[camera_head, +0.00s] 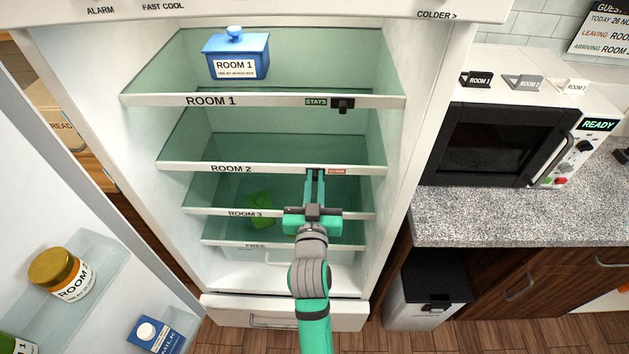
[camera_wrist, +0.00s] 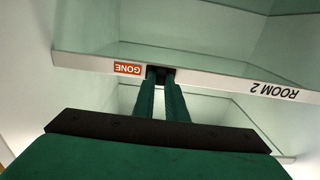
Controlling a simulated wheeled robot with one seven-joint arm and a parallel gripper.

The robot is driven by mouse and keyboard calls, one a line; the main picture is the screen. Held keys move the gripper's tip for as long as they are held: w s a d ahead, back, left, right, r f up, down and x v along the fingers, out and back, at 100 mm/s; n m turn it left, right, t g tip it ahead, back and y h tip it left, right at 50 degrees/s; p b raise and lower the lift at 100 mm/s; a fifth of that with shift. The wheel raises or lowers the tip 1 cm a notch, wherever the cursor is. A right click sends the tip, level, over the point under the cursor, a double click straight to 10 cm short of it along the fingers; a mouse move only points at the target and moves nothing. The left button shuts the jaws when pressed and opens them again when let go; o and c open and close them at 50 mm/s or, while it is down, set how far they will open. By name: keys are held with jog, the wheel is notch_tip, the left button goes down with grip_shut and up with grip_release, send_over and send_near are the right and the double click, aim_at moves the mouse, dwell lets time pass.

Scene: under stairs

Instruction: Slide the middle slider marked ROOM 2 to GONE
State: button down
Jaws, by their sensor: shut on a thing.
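The ROOM 2 shelf edge (camera_head: 262,168) runs across the fridge below the ROOM 1 shelf. Its small black slider (camera_wrist: 160,73) sits between the red GONE label and the printed ROOM 2 text. The GONE label (camera_head: 338,171) is uncovered, just right of my fingertips in the head view; it is upside down in the wrist view (camera_wrist: 128,69), left of the slider. My gripper (camera_head: 315,173) is shut on the slider, with both fingers reaching up to the shelf edge. The fingers hide most of the slider in the head view.
Above, the ROOM 1 slider (camera_head: 343,105) sits right of a green STAYS label (camera_head: 316,102). A blue ROOM 1 container (camera_head: 237,56) stands on that shelf. The ROOM 3 shelf edge (camera_head: 200,210) lies below. The open fridge door (camera_head: 70,190) is at left, a microwave (camera_head: 500,142) at right.

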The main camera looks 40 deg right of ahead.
jog(key=shift+w+a, duration=0.35)
jog(key=shift+a, duration=0.15)
jog(key=c, duration=1.8)
grip_release()
jog(key=shift+f, duration=0.1)
jog(key=shift+o, duration=0.2)
jog(key=shift+s+d, duration=0.15)
jog(key=shift+d, duration=0.1)
jog(key=shift+s, duration=0.1)
jog(key=v, duration=1)
jog(key=shift+s+a, duration=0.25)
jog(key=shift+s, duration=0.05)
